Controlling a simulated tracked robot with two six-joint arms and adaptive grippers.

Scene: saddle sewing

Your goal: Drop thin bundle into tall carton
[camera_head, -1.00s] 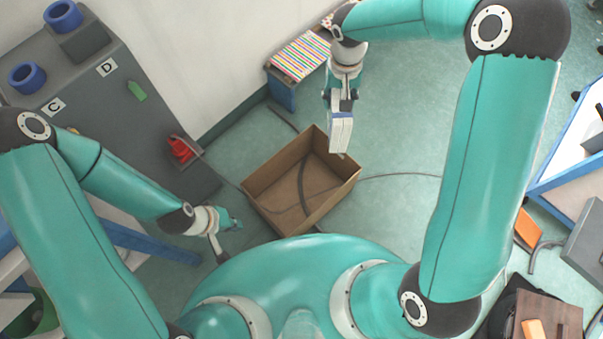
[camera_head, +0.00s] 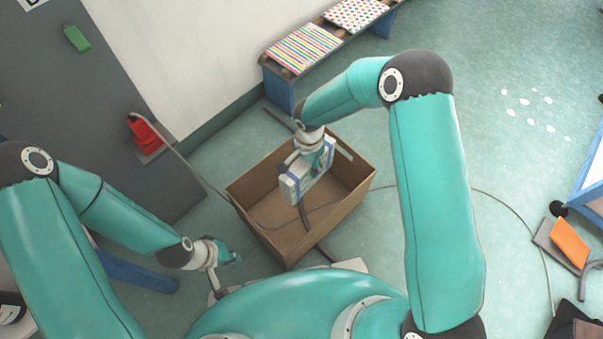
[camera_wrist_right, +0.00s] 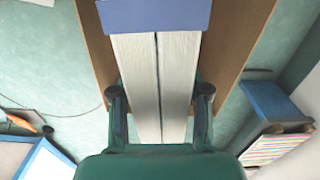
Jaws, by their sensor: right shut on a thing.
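The thin bundle (camera_head: 293,189), pale with a blue band, is in my right gripper (camera_head: 310,172), over the open brown carton (camera_head: 265,232). In the right wrist view the bundle (camera_wrist_right: 137,75) shows as two white stacks side by side under a blue band, between the fingers of my right gripper (camera_wrist_right: 160,98). The carton's walls (camera_wrist_right: 240,40) show on both sides of it. The bundle's lower part seems inside the carton's opening; its gap to the floor cannot be told. My left gripper (camera_head: 226,258) hangs left of the carton; its fingers are too small to read.
A low bench (camera_head: 280,85) with a striped sheet (camera_head: 303,47) and a dotted sheet (camera_head: 356,14) stands behind the carton. A grey cabinet (camera_head: 100,130) with a red part (camera_head: 145,135) is at left. A cable runs past the carton.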

